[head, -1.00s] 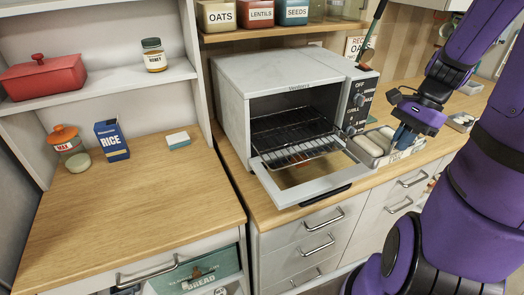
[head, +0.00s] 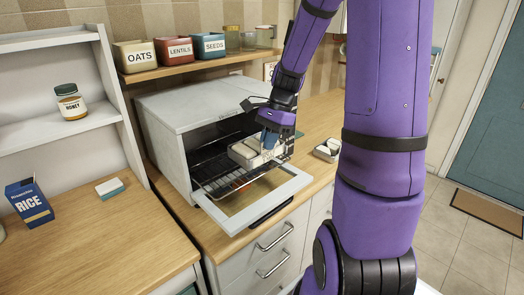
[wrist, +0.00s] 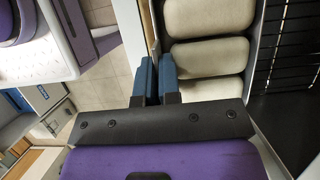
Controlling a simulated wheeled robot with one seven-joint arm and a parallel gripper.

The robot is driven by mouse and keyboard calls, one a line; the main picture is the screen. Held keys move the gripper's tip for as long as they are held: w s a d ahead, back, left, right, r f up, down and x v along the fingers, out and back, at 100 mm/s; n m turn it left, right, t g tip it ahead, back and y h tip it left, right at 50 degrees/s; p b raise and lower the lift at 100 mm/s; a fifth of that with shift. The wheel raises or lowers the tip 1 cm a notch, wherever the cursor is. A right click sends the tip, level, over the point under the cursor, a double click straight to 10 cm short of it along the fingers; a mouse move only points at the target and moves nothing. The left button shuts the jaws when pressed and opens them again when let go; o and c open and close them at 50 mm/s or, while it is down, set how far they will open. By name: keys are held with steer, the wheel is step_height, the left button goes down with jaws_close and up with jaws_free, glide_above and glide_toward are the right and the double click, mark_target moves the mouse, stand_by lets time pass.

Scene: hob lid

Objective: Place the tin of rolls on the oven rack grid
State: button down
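The tin of rolls (head: 243,160) is at the open front of the toaster oven, over the oven rack grid (head: 222,184). I cannot tell whether it touches the grid. My gripper (head: 270,139) is shut on the tin's near right side. In the wrist view the blue fingertips (wrist: 156,75) pinch the tin's edge, with several pale rolls (wrist: 208,58) beside them. The dark rack bars (wrist: 292,45) show to the right of the tin. The tin hides part of the rack, and my gripper hides part of the tin.
The oven door (head: 255,197) is folded down flat, with its handle over the counter's front edge. The oven body (head: 185,105) has walls and a top close around the tin. A small tray (head: 327,150) stands on the counter to the right.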

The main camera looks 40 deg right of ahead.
mark_target(256, 144)
steer(key=shift+w+a, duration=0.1)
steer(key=shift+w, duration=0.35)
steer(key=shift+w+a+f, duration=0.1)
steer(key=shift+w+f, duration=0.15)
steer(key=shift+f, duration=0.7)
steer(key=shift+w+a+f, duration=0.1)
steer(key=shift+w+f, duration=0.1)
steer(key=shift+f, duration=0.7)
steer(key=shift+f, duration=0.15)
steer(key=c, duration=1.3)
jaws_free()
